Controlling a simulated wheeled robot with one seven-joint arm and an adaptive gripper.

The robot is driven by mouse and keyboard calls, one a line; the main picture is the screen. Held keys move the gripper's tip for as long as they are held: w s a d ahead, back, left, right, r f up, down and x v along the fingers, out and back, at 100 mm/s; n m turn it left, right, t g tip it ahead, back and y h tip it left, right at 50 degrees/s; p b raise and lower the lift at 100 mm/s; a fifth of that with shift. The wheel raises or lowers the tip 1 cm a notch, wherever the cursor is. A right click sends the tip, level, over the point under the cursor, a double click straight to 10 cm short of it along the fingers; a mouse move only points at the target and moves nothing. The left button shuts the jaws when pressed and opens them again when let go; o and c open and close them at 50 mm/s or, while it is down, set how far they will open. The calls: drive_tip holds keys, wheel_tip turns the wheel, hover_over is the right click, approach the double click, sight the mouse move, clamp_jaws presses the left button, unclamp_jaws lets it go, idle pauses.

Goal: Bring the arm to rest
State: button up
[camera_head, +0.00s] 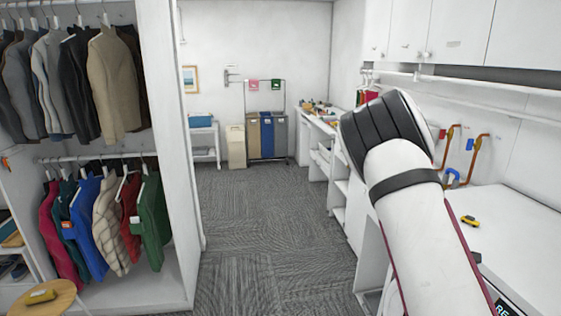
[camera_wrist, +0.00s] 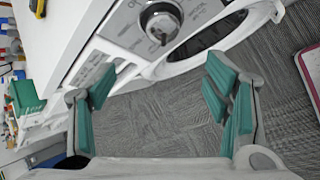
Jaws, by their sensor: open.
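My arm (camera_head: 415,200) reaches up from the lower right of the head view and bends at a dark ringed joint, in front of the white counter. My gripper (camera_wrist: 160,82) shows in the wrist view. Its two teal-padded fingers stand wide apart with nothing between them. Beyond the fingers are a white washing machine front with a round dial (camera_wrist: 161,22) and grey carpet (camera_wrist: 150,122). In the head view the gripper itself is hidden behind the arm.
An open wardrobe (camera_head: 175,150) with hanging clothes stands left, near a round wooden stool (camera_head: 50,301). Bins (camera_head: 267,137) stand at the back. The carpet between (camera_head: 260,230) is clear.

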drive_tip(key=s+a+r+m+t+y+b, duration=0.1)
drive_tip(key=s+a+r+m+y, duration=0.2)
drive_tip(key=a+r, duration=0.6)
drive_tip(key=s+a+r+m+y+b, duration=0.1)
drive_tip(key=s+a+r+m, duration=0.4)
drive_tip(key=a+r, duration=0.4)
drive_tip(key=s+a+r+m+y, duration=0.1)
drive_tip(key=s+a+r, duration=0.2)
drive_tip(key=s+a, duration=0.4)
drive_tip(key=s+a+r+m+t+y, duration=0.1)
drive_tip(key=s+a+r+m+y, duration=0.1)
drive_tip(key=s+a, duration=0.5)
drive_tip(key=shift+s+a+r+b, duration=0.2)
drive_tip(key=shift+s+r+b, duration=0.2)
drive_tip(key=shift+s+r, duration=0.45)
drive_tip(key=shift+r, duration=0.1)
